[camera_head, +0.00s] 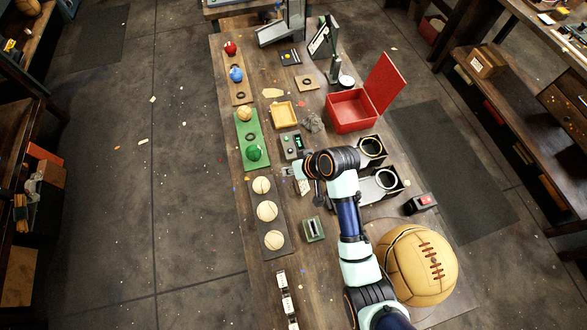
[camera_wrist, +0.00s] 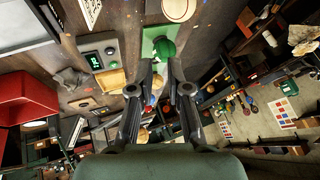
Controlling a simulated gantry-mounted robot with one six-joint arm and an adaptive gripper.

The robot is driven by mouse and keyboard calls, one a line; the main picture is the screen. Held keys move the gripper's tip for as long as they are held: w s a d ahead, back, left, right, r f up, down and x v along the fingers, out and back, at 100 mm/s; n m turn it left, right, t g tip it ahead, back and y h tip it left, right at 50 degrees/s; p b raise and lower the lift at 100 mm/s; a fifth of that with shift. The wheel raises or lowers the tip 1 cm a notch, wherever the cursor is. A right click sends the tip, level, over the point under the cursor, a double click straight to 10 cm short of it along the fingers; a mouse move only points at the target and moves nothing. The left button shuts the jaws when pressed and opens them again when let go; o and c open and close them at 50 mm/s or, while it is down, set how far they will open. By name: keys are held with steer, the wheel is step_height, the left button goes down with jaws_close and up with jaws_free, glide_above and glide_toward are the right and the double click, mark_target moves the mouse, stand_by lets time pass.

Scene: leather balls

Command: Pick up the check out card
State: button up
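A small white card with dark marks (camera_head: 304,187) lies on the workbench just below my gripper in the head view. It looks like the check out card, but its print is too small to read. A white marked card also shows at the top left of the wrist view (camera_wrist: 90,10), cut off by the frame edge. My gripper (camera_head: 289,171) is above the bench, beside the small device with a green display (camera_head: 292,145). In the wrist view its two fingers (camera_wrist: 161,64) are apart with nothing between them; the green ball (camera_wrist: 164,47) shows beyond the tips.
A dark tray with several pale balls (camera_head: 267,211) and a green tray (camera_head: 246,162) stand to the left. An open red box (camera_head: 352,112) is at the back right. Metal ring stands (camera_head: 386,180) and a large stitched leather ball (camera_head: 416,265) are right of my arm.

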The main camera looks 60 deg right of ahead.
mark_target(299, 182)
steer(key=s+d+f+b, duration=0.1)
steer(key=f, duration=0.3)
steer(key=s+d+f+m+b, duration=0.1)
steer(key=s+d+f+b, duration=0.1)
steer(key=f, duration=0.1)
steer(key=s+d+f+m+b, duration=0.1)
steer(key=s+d+f+b, duration=0.1)
steer(key=f, duration=0.2)
steer(key=shift+s+d+f+y, duration=0.15)
steer(key=shift+s+f+y, duration=0.1)
steer(key=shift+f+y, duration=0.1)
steer(key=shift+w, duration=0.1)
steer(key=b+x, duration=0.5)
steer(key=b, duration=0.2)
steer(key=shift+a+f, duration=0.2)
steer(key=shift+r, duration=0.25)
jaws_close()
